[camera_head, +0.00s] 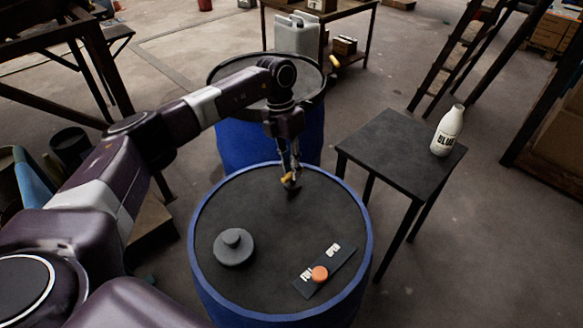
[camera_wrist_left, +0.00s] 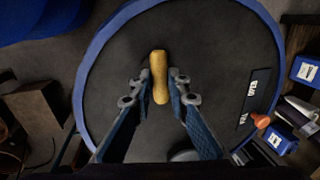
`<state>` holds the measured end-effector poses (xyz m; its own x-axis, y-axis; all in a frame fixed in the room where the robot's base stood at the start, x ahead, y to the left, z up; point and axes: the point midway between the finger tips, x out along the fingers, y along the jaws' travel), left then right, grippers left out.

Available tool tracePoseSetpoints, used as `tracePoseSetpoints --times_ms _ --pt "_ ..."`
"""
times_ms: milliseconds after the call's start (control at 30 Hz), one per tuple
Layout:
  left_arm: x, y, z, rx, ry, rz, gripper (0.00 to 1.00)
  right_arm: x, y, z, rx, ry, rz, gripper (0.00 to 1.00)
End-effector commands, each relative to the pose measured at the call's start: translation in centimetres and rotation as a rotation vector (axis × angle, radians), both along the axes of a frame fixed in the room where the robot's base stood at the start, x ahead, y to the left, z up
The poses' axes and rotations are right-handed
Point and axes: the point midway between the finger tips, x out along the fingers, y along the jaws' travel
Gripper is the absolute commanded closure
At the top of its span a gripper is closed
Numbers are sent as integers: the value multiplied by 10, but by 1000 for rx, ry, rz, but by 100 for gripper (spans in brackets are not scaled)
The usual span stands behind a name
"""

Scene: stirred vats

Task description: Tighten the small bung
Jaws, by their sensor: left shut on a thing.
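The small bung, which I take to be the yellow waisted grip (camera_head: 288,184) with a dark part under it, is at the far part of the blue drum's dark lid (camera_head: 275,220). My left gripper (camera_head: 290,170) points down over the lid and is shut on this grip. In the left wrist view the yellow grip (camera_wrist_left: 160,62) lies lengthwise between the two fingertips (camera_wrist_left: 160,80). The fingers hide part of it, and its seat in the lid is hidden. My right gripper is not in view.
A larger grey knobbed bung (camera_head: 234,246) is on the lid's left. A dark plate (camera_head: 329,268) with white lettering and an orange knob (camera_head: 320,273) lies at right. A second blue drum (camera_head: 267,140) stands behind. A black table (camera_head: 400,150) holds a white bottle (camera_head: 447,132).

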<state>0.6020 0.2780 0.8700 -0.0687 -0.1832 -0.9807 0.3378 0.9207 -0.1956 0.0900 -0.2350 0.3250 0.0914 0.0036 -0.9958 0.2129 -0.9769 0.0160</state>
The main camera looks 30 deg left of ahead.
Motion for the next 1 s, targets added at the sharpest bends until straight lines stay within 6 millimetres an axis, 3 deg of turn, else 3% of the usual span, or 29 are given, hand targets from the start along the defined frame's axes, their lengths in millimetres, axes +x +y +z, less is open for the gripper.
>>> tracePoseSetpoints --times_ms 167,200,333,667,767,1000 --pt "2 1 3 0 -7 1 100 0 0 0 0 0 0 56" --pt "2 1 3 0 -7 1 80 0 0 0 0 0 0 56" --pt "2 1 2 0 -5 1 67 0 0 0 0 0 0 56" --pt "1 1 5 0 -4 2 67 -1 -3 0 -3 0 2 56" --pt "2 3 16 -1 -5 2 67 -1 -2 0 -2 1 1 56" --pt "6 13 65 -1 -8 4 67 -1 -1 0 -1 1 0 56"
